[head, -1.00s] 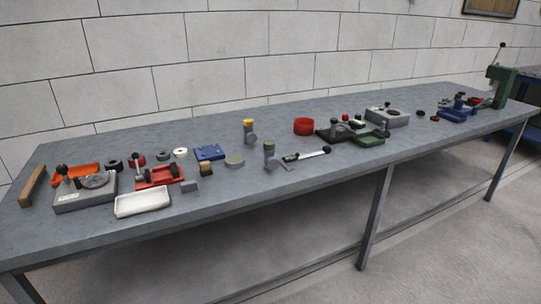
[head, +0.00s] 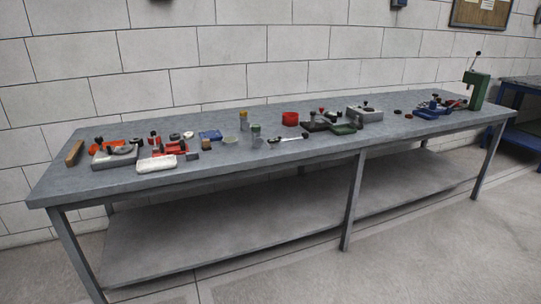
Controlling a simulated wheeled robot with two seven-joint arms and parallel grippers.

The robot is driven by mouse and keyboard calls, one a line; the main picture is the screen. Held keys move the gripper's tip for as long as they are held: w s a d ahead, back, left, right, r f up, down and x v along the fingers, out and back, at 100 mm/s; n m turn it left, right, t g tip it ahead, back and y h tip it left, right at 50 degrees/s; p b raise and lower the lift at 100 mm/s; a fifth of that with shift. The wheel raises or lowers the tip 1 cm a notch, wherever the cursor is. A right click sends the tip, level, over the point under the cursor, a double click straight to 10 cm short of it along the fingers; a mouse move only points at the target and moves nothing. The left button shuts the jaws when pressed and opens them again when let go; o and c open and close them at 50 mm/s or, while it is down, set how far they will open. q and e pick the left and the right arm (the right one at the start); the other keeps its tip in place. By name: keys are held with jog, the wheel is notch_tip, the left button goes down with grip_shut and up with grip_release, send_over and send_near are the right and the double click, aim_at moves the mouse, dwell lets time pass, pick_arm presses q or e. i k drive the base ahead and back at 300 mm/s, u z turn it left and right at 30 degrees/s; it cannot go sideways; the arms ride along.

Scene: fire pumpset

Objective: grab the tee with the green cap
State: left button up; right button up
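Neither of my grippers shows in the head view.
A white tray (head: 157,164), a red fixture (head: 172,149) and a grey block with a disc (head: 115,156) lie left. Floor before the bench is clear.

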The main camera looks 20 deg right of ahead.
aim_at(257, 142)
jog(key=z, duration=1.15)
jog(key=i, duration=1.35)
jog(key=u, duration=0.25)
